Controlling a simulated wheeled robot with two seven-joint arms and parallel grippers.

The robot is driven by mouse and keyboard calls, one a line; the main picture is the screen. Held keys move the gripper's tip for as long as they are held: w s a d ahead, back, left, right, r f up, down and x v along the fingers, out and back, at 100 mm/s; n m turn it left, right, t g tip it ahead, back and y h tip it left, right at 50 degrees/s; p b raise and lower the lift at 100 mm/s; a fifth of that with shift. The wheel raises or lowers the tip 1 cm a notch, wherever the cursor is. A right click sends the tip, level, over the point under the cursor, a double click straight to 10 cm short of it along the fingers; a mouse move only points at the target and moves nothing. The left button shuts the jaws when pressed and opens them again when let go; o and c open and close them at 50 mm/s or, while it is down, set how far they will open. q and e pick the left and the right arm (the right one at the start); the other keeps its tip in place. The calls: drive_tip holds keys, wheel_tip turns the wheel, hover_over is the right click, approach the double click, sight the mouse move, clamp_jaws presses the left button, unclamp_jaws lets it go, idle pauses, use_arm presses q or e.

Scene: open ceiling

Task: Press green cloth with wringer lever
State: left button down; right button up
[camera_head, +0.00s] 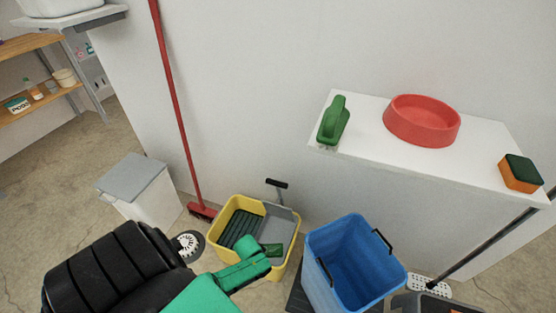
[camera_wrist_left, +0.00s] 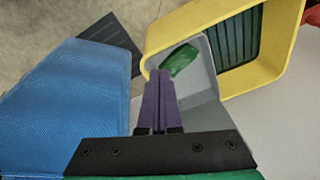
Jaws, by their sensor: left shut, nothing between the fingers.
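The green cloth (camera_head: 272,250) lies in the grey wringer part of the yellow bucket (camera_head: 222,222); it also shows in the left wrist view (camera_wrist_left: 180,62). The wringer lever (camera_head: 277,184) has a black handle and stands up at the back of the bucket. It does not show in the wrist view. My left gripper (camera_wrist_left: 158,76) has its purple fingers shut with nothing between them, over the grey wringer part beside the cloth. I cannot tell whether the fingertips touch anything. In the head view my green wrist hides part of the bucket's front. My right gripper is not in view.
A blue bin (camera_head: 322,262) stands right of the bucket.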

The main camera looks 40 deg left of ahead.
use_arm(q)
drive_tip(key=w+a+r+t+b, duration=0.15)
drive_tip(key=w+r+b, duration=0.3)
drive_tip(key=w, duration=0.75)
drive_tip(key=n+b, duration=0.2)
drive_tip(key=b, duration=0.3)
approach(289, 186)
drive_tip(key=f, duration=0.1)
drive_tip(key=d+f, duration=0.1)
drive_tip(key=f, duration=0.3)
drive_tip(key=shift+w+d, duration=0.2)
drive_tip(key=shift+w, duration=0.2)
drive_tip(key=w+a+r+n, duration=0.2)
drive_tip(key=a+r, duration=0.4)
drive_tip(key=a, duration=0.2)
drive_tip(key=shift+r+t+y, duration=0.35)
drive_tip(key=shift+t+y, duration=0.05)
drive_tip(key=shift+t, duration=0.05)
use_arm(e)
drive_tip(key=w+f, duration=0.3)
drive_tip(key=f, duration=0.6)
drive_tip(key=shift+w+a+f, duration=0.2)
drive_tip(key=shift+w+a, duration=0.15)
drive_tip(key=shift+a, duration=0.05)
use_arm(q)
drive_tip(key=shift+w, duration=0.15)
